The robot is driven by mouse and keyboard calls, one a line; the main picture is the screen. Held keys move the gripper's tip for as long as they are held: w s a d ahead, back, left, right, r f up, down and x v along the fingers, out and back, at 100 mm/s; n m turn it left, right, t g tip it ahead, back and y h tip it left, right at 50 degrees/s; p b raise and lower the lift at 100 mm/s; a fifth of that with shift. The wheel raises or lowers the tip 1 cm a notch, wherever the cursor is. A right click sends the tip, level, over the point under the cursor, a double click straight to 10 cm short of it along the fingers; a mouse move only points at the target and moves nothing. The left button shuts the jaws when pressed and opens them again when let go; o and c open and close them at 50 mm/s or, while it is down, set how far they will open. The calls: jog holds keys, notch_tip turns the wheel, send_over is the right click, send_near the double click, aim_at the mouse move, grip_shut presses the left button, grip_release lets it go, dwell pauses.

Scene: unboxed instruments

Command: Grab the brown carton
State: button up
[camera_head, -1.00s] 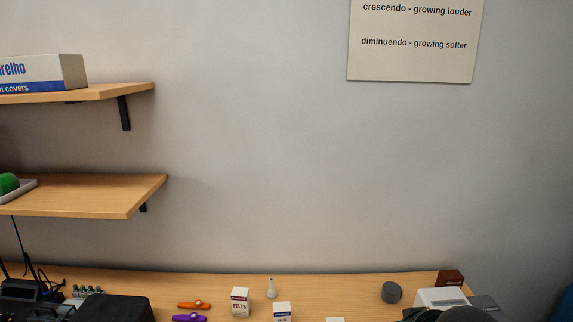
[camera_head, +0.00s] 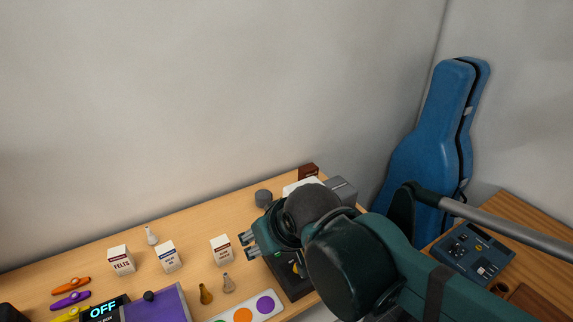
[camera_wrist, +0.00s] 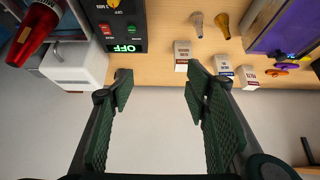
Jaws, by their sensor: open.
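White cartons with printed labels (camera_head: 121,260) (camera_head: 168,257) (camera_head: 222,250) stand left of my gripper. A black control box (camera_wrist: 122,27) shows a lit OFF. A blue instrument case (camera_head: 425,130) leans in the corner.

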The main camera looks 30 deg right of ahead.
jog(key=shift+r, duration=0.1)
jog(key=w+d+r+m+g+h+p, duration=0.1)
jog(key=w+d+r+m, duration=0.15)
jog(key=w+r, duration=0.25)
jog(key=w+d+r+m+g+h+p, duration=0.1)
jog(key=w+d+r+m+p, duration=0.1)
jog(key=w+d+r, duration=0.3)
jog(key=m+g+h+p, duration=0.2)
jog(key=m+g+p, duration=0.4)
jog(key=m, duration=0.8)
send_over(308, 168)
jog(key=p, duration=0.1)
notch_tip(308, 168, down, 6)
jog(key=shift+n+t, duration=0.25)
jog(key=shift+t, duration=0.15)
jog(key=f, duration=1.8)
jog(key=shift+a+f, duration=0.1)
jog(key=shift+a, duration=0.1)
jog(key=shift+s+f, duration=0.1)
jog(key=shift+f, duration=0.3)
